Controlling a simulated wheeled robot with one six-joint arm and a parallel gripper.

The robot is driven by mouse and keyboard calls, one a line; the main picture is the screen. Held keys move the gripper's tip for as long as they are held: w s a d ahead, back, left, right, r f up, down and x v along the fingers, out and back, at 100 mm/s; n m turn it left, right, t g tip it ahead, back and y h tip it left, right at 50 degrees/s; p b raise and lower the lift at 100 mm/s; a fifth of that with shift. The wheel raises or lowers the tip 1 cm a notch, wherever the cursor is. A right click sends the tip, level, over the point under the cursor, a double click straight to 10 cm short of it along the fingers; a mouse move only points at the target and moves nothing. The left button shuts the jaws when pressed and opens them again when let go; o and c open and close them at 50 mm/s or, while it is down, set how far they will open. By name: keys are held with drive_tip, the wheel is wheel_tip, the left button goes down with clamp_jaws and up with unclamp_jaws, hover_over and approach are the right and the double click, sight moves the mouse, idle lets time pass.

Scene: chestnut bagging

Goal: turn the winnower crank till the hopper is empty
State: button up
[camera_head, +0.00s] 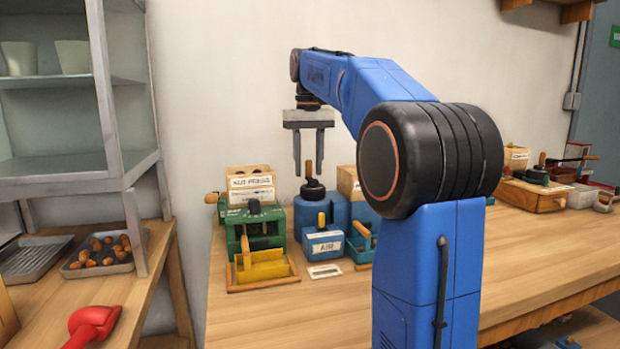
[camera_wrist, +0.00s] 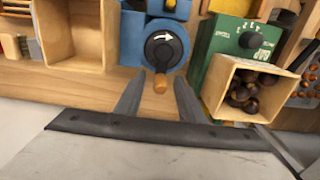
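The blue machine labelled AIR (camera_head: 323,243), which I take as the winnower, stands on the bench.
A green machine (camera_head: 254,222) stands close on the left, with a yellow tray in front. Its wooden box (camera_wrist: 219,85) holds several dark chestnuts in the wrist view. A metal shelf (camera_head: 105,80) and a red scoop (camera_head: 92,322) are at the left. The bench front is clear.

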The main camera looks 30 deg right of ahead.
drive_tip(key=shift+r, duration=0.1)
drive_tip(key=shift+r, duration=3.65)
drive_tip(key=shift+c, duration=0.6)
clamp_jaws()
